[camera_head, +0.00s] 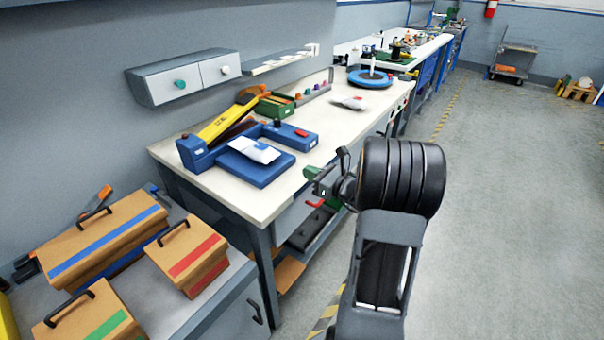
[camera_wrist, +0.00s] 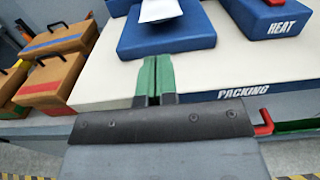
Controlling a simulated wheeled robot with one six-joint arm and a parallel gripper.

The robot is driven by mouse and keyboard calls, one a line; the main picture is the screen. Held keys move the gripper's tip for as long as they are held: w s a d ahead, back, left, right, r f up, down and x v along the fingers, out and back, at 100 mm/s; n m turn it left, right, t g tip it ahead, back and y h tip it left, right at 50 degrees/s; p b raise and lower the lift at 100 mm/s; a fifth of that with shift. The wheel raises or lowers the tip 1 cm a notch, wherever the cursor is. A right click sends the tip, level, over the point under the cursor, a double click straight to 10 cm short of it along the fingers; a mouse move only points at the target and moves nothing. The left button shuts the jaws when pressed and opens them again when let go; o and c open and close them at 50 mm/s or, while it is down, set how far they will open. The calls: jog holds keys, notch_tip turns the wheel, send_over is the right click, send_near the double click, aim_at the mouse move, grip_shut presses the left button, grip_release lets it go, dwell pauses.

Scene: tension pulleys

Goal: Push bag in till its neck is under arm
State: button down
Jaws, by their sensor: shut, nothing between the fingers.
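The white bag (camera_head: 254,150) with a blue patch lies on a low blue block (camera_head: 262,176) near the bench's front edge. In the wrist view, part of the bag (camera_wrist: 160,10) shows at the top, on the blue block (camera_wrist: 168,38). Behind it stands a blue sealer base (camera_head: 196,154) with a yellow arm (camera_head: 226,122) tilted up. I cannot tell how far the bag's neck reaches toward the arm. My gripper (camera_head: 312,178) is off the bench's front edge, apart from the bag. Its green fingers (camera_wrist: 156,72) are shut and empty, pointing toward the block.
A blue block marked HEAT (camera_wrist: 268,18) with a red switch (camera_head: 301,133) sits to the right. A green box (camera_head: 274,106) stands behind. The bench edge reads PACKING (camera_wrist: 243,91). Cases (camera_head: 188,252) stand at lower left.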

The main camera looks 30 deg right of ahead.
aim_at(272, 157)
jog(key=x, duration=1.2)
jog(key=shift+s+a, duration=0.1)
jog(key=shift+a, duration=0.05)
jog(key=x, duration=0.4)
jog(key=shift+b, duration=0.35)
jog(key=shift+s+d, duration=0.25)
jog(key=shift+s, duration=0.35)
jog(key=v, duration=1.3)
jog(key=shift+b, duration=0.35)
jog(key=shift+w, duration=0.15)
